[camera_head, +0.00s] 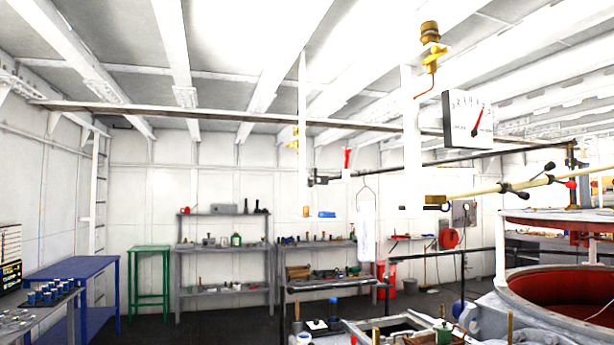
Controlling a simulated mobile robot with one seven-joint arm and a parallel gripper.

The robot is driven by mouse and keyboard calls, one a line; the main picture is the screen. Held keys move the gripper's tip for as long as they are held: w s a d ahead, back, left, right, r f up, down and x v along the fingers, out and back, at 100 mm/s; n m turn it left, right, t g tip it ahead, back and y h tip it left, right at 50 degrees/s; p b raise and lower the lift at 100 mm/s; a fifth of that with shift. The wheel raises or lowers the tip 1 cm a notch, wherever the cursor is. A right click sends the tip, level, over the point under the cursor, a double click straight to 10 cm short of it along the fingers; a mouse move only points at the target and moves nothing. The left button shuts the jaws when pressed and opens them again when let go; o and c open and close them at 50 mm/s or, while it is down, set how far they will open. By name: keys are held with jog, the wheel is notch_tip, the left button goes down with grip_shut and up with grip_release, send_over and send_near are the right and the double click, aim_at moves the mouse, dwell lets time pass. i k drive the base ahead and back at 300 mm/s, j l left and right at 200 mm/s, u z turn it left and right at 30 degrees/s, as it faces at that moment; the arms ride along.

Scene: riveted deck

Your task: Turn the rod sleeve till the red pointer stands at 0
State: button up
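A white box-shaped dial (468,119) hangs at the upper right, with small figures along its top edge. Its red pointer (477,121) leans to the right of upright, away from the middle of the scale; the figures are too small to read surely. Below the dial a cream rod (475,195) runs slantwise, rising to the right. Dark-ended cross handles (527,188) stick out from it, and one knob is red (571,185). This handled part seems to be the rod sleeve. My gripper is not in view.
A red-lined round pit or tub (565,293) stands below the rod at the right. A white upright post (413,137) stands left of the dial. A blue table (75,267), a green stand (149,249) and grey shelves (222,247) line the back.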

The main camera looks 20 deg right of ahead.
aim_at(539, 179)
jog(key=k+l, duration=0.1)
jog(key=l, duration=0.75)
jog(key=k+l, duration=0.15)
jog(key=l, duration=0.25)
jog(key=k+l, duration=0.1)
jog(key=l, duration=0.3)
